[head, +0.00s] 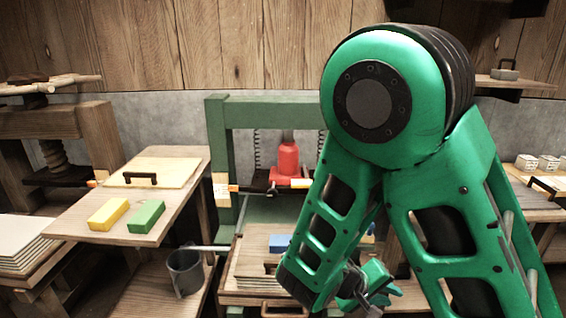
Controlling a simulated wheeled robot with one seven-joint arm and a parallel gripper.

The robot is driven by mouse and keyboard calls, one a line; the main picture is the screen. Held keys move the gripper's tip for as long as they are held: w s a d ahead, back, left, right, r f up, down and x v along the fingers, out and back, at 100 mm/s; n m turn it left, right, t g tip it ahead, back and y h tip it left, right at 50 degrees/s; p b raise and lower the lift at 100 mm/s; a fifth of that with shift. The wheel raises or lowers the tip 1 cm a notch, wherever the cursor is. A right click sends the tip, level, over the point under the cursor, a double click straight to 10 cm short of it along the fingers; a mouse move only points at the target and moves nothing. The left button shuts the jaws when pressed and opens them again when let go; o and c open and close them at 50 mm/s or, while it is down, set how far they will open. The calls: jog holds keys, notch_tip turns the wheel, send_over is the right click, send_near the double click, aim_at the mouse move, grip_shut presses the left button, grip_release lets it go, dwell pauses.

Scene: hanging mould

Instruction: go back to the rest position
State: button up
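My gripper (382,288) shows low in the middle of the head view, partly behind my large green arm. Its fingers are small and partly hidden, and I cannot tell whether they are open or shut. I see nothing clearly held in it. It is in front of the lower wooden bench (250,297) of the green press frame. My arm is folded, with its elbow high at the right of centre, and hides much of the press.
A green press frame (216,150) holds a red cylinder (288,160). A yellow block (108,214) and a green block (146,216) lie on the left table (85,235) by a handled board (155,170). A blue block (280,243) is partly hidden.

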jog(key=s+d+r+m+g+y, duration=0.4)
jog(key=s+d+r+m+g, duration=0.25)
jog(key=d, duration=0.45)
jog(key=s+d+r+m+t+y, duration=0.2)
jog(key=s+r+y, duration=0.3)
jog(key=s+r, duration=0.4)
jog(key=s+d+t, duration=0.1)
jog(key=s, duration=0.3)
jog(key=shift+s+d+y, duration=0.25)
jog(key=shift+d+y, duration=0.05)
jog(key=shift+d, duration=0.05)
jog(key=shift+m, duration=0.25)
jog(key=shift+w+f, duration=0.3)
jog(key=shift+w, duration=0.35)
